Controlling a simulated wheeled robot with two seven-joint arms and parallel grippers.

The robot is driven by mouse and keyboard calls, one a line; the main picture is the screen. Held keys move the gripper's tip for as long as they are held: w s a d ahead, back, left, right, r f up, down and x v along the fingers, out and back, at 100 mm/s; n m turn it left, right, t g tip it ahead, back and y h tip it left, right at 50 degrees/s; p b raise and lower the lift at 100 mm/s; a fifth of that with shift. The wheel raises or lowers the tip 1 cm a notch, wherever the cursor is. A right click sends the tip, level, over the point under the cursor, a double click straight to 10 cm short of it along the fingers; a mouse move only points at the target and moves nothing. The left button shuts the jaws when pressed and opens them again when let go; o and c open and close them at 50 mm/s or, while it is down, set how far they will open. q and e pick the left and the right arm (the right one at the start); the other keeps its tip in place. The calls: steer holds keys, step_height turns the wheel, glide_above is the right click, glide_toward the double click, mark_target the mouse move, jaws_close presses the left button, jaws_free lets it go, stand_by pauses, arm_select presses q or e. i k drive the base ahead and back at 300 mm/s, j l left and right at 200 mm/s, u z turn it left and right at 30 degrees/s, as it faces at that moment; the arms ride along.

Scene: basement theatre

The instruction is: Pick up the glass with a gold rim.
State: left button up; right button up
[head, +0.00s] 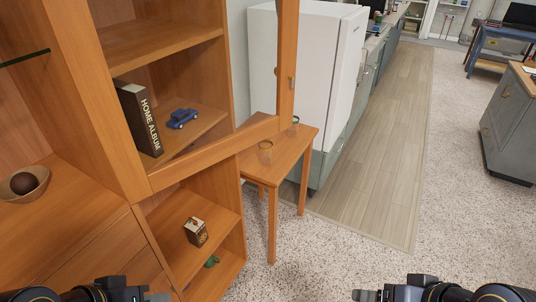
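A small clear glass with a gold-coloured rim (265,150) stands upright on a small wooden side table (290,150), just below the bottom rail of an open cabinet door in the head view. A second small glass with a greenish rim (293,126) stands behind it, near the table's far edge. My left gripper (150,297) is at the bottom left edge and my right gripper (368,296) is at the bottom centre-right. Both are far from the glasses and partly cut off by the frame, so their finger opening is unclear.
The open wooden cabinet door (225,147) juts out toward the table. Shelves hold a home album (140,118), a blue toy car (182,118), a small box (196,232) and a bowl (24,183). A white fridge (310,60) stands behind the table. Floor on the right (400,255) is clear.

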mark_target(266, 146)
steer(key=i+l+u, duration=0.55)
steer(key=u, duration=0.15)
steer(key=i+l+u, duration=0.2)
steer(key=l+u, duration=0.15)
steer(key=i+l+u, duration=0.15)
steer(key=l+u, duration=0.2)
steer(key=l, duration=0.2)
steer(key=i+l+u, duration=0.1)
steer(key=l+u, duration=0.25)
steer(key=l, duration=0.15)
steer(key=l+u, duration=0.35)
steer(key=l, duration=0.15)
steer(key=l+u, duration=0.35)
steer(key=l, duration=0.2)
